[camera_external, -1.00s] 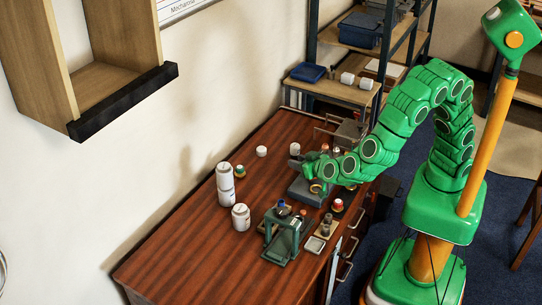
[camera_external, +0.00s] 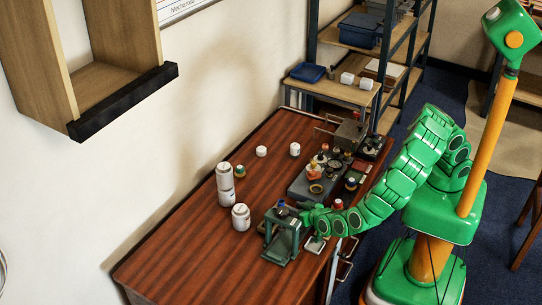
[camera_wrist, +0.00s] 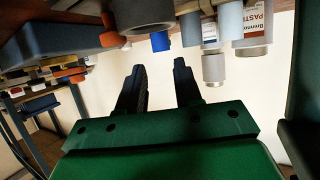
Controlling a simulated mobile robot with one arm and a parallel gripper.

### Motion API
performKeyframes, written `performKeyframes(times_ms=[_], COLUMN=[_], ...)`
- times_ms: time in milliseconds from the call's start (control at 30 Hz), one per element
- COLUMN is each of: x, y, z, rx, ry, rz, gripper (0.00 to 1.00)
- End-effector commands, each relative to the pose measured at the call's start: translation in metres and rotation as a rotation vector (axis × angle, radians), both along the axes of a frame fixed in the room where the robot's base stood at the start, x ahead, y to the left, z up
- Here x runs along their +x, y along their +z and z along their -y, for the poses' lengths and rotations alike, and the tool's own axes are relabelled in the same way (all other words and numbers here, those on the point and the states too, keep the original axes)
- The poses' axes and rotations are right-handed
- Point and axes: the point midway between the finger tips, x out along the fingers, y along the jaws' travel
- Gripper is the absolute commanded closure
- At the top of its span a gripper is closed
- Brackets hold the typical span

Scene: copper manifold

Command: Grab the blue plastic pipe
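The blue plastic pipe (camera_external: 281,204) is a short blue piece at the top of a dark green stand (camera_external: 283,236) on the wooden table. In the wrist view, which looks upside down, the blue pipe (camera_wrist: 160,41) shows ahead of my gripper, between the lines of its two fingers. My gripper (camera_wrist: 161,72) is open, with a clear gap between the dark fingers and nothing in it. In the external view my gripper (camera_external: 302,208) is low, just right of the pipe, about level with it. The fingertips are hard to make out there.
White jars (camera_external: 240,217) stand left of the stand. A grey plate (camera_external: 305,187) with several small fittings lies behind my gripper. In the wrist view, a dark cylinder (camera_wrist: 135,17) and grey tubes (camera_wrist: 190,28) flank the pipe. The table's front left is clear.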

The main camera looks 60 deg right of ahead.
Motion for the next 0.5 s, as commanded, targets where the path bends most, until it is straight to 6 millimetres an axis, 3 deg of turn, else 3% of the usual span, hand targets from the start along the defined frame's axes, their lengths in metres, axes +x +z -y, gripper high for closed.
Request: performKeyframes(times_ms=[500], x=[0.021], y=[-0.010], z=[0.010], rx=[-0.001], ry=[-0.003], rz=[0.002], gripper=[0.66])
